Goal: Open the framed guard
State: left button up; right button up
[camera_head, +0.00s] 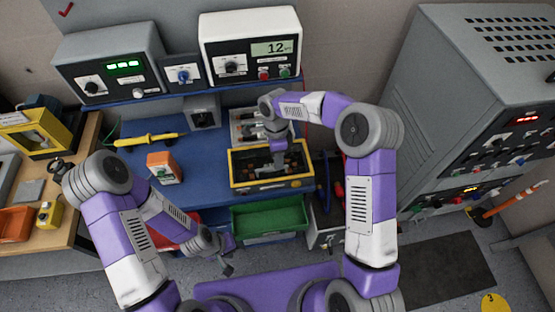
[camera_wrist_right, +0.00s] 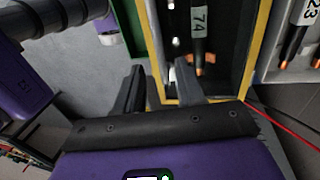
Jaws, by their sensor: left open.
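The framed guard (camera_head: 235,175) is a yellow-rimmed rectangular frame on the blue bench, with a dark inside where orange-tipped parts show. Its yellow edge (camera_wrist_right: 257,50) also shows in the right wrist view, beside a dark part labelled 74. I cannot tell whether a clear panel covers it. My right gripper (camera_wrist_right: 160,68) has its two fingers apart with nothing clearly between them, close to the near corner of the frame. In the head view it is over the frame, partly hidden by its own wrist. My left gripper (camera_head: 228,257) is open and empty, low in front of the bench.
A green bin (camera_head: 270,217) sits just in front of the frame. Instruments (camera_head: 250,47) stand on the shelf behind. A grey cabinet (camera_head: 440,90) stands at right.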

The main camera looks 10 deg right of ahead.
jog(key=shift+s+f, duration=0.15)
jog(key=shift+f, duration=0.9)
jog(key=shift+c, duration=0.3)
grip_shut()
